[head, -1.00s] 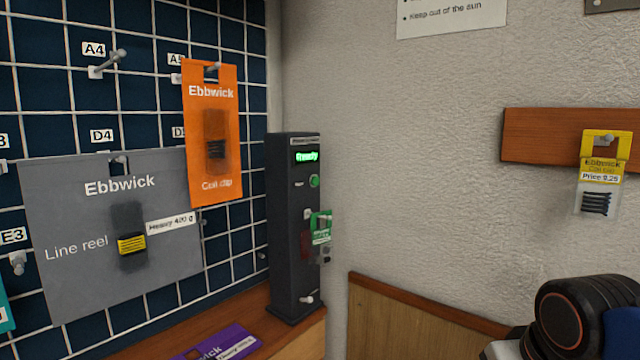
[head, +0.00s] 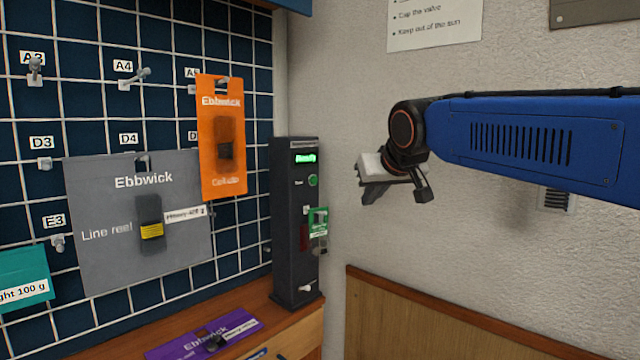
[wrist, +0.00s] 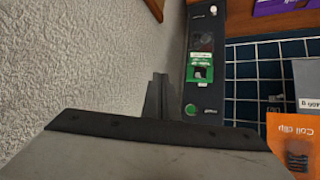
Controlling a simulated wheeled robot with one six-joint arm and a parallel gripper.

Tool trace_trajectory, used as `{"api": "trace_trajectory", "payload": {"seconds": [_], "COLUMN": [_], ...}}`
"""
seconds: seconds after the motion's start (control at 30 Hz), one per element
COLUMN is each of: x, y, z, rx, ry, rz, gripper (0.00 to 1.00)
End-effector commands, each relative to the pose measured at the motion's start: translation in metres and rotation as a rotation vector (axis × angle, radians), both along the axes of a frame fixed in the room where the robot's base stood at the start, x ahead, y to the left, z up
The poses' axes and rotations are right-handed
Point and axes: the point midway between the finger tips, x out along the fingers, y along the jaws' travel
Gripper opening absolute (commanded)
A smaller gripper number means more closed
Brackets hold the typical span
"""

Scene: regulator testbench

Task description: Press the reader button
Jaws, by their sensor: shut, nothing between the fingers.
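The reader (head: 295,235) is a tall dark box standing on the wooden shelf beside the grid wall. It has a lit green display (head: 305,158) at the top and a round green button (head: 313,181) below it. In the wrist view the reader (wrist: 206,95) appears upside down, with the green button (wrist: 190,110) close to the right of my fingers. A green card (head: 318,222) hangs on the reader's front. My gripper (head: 372,190) is to the right of the reader, apart from it. Its fingers (wrist: 160,78) are shut and empty.
An orange card (head: 222,170) and a large grey card (head: 100,220) hang on the grid wall left of the reader. A purple card (head: 190,342) lies on the shelf (head: 270,318). The textured wall (head: 350,70) is to the right.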

Motion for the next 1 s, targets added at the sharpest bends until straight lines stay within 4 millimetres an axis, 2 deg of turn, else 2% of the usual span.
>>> {"api": "trace_trajectory", "payload": {"seconds": [0.03, 0.1, 0.2, 0.73, 1.0], "x": [0.007, 0.014, 0.019, 0.024, 0.039], "y": [0.012, 0.025, 0.036, 0.043, 0.062], "z": [0.007, 0.014, 0.021, 0.025, 0.025], "rx": [0.004, 0.011, 0.017, 0.021, 0.02], "ry": [-0.011, -0.026, -0.038, -0.044, -0.044], "rz": [0.012, 0.023, 0.032, 0.038, 0.038], "gripper": [0.0, 0.0, 0.0, 0.0, 0.0]}}
